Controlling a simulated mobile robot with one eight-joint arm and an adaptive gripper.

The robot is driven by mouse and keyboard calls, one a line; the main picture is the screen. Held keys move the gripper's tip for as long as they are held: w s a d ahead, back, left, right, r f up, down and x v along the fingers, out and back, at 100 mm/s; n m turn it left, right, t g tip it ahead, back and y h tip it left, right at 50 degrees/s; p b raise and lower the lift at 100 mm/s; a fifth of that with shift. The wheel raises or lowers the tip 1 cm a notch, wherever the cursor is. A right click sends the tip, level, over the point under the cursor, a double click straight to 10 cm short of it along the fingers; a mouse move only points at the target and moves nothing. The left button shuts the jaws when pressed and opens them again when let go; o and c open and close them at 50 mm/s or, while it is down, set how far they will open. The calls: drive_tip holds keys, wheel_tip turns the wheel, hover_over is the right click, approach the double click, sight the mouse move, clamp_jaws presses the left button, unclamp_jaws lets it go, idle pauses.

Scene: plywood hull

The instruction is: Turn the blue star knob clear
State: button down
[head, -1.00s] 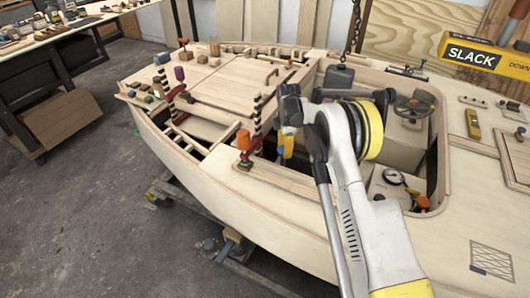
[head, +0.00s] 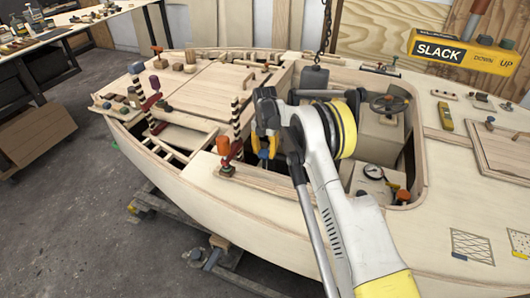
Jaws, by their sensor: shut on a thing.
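My gripper (head: 266,147), with yellow fingers, reaches down over the near-left edge of the open cockpit in the hull. A small blue piece, which looks like the blue star knob (head: 263,154), shows at the fingertips. The gripper is shut on it. The fingers and my arm hide most of the knob, so its star shape and what it is fixed to cannot be made out.
An orange-handled clamp (head: 223,147) stands on the deck just left of my gripper, near a striped post (head: 235,117). A grey weight (head: 315,76) hangs on a chain behind. A handwheel (head: 389,103) and a gauge (head: 373,172) sit in the cockpit to the right.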

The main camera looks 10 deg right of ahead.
drive_tip(key=shift+s+a+f+n, duration=0.1)
drive_tip(key=shift+s+a+n, duration=0.05)
drive_tip(key=shift+n, duration=0.15)
idle(0.4)
drive_tip(key=c, duration=1.1)
unclamp_jaws()
drive_tip(key=shift+c, duration=0.2)
wheel_tip(320, 180, up, 12)
